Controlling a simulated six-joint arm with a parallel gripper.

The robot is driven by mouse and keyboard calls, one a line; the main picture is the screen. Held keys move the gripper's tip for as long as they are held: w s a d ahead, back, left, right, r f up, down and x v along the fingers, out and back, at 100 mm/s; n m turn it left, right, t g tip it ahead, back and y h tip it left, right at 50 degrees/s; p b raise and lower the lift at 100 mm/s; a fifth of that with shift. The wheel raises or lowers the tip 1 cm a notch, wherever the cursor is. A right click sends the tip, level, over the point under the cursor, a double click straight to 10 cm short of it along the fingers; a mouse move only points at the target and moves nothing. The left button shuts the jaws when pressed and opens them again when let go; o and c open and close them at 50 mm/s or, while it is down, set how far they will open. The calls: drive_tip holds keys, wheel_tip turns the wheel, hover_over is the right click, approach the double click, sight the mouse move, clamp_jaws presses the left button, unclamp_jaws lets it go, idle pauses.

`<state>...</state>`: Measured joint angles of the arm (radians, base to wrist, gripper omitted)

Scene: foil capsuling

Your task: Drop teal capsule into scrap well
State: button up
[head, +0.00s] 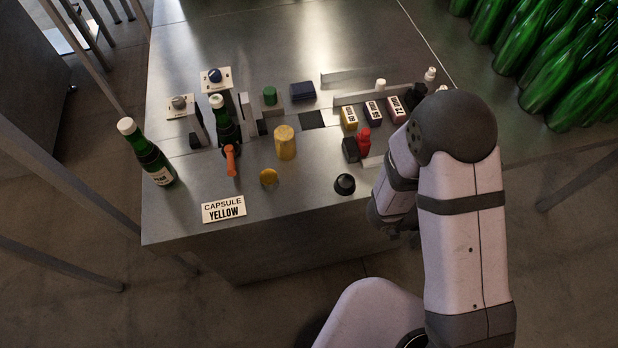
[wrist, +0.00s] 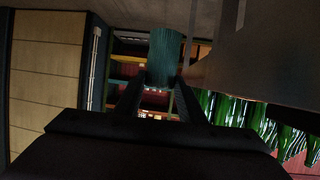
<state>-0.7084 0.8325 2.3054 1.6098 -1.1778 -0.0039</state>
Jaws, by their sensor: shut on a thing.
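The teal capsule (wrist: 165,55), a ribbed cylinder, shows in the wrist view at the tips of my gripper (wrist: 163,84). My gripper is shut on it, with one dark finger on each side. In the head view my gripper and the capsule are hidden by my arm at the right of the table. A dark square patch (head: 311,119) that looks like an opening lies in the metal tabletop. A black cup-like piece (head: 345,184) stands near the front edge. I cannot tell for certain which is the scrap well.
A capped green bottle (head: 152,158) stands at the left; another (head: 226,122) stands by an orange handle (head: 231,160). A gold cylinder (head: 285,142) is mid-table, and a card (head: 224,209) reads "CAPSULE YELLOW". Labelled blocks (head: 373,112) and a red item (head: 363,140) stand near my arm.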

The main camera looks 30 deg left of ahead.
drive_tip(key=w+a+r+p, duration=0.4)
drive_tip(key=a+r, duration=0.4)
drive_tip(key=r, duration=0.2)
drive_tip(key=shift+w+a+r+m+g+h+p, duration=0.2)
drive_tip(key=shift+w+m+g+h+p, duration=0.15)
drive_tip(key=shift+p, duration=0.2)
drive_tip(key=a, duration=0.3)
drive_tip(key=w+a+r+n+t+y, duration=0.1)
drive_tip(key=a, duration=0.2)
drive_tip(key=w+a+n+t+y+p, duration=0.1)
drive_tip(key=a, duration=0.2)
drive_tip(key=shift+a+r+n, duration=0.15)
drive_tip(key=shift+a+n, duration=0.05)
drive_tip(key=shift+n, duration=0.05)
drive_tip(key=s+a+r+n+t+y+p, duration=0.2)
drive_tip(key=a+r+n+y, duration=0.25)
drive_tip(key=a, duration=0.85)
drive_tip(key=s+a+r+n+t+y+p, duration=0.25)
drive_tip(key=a+r, duration=0.25)
drive_tip(key=a, duration=0.9)
drive_tip(key=shift+g+y, duration=0.3)
drive_tip(key=shift+y, duration=0.05)
drive_tip(key=f+b, duration=0.6)
drive_tip(key=b, duration=0.1)
drive_tip(key=shift+w+d+f, duration=0.1)
drive_tip(key=shift+d+f, duration=0.1)
drive_tip(key=shift+f, duration=0.05)
drive_tip(key=o, duration=1.1)
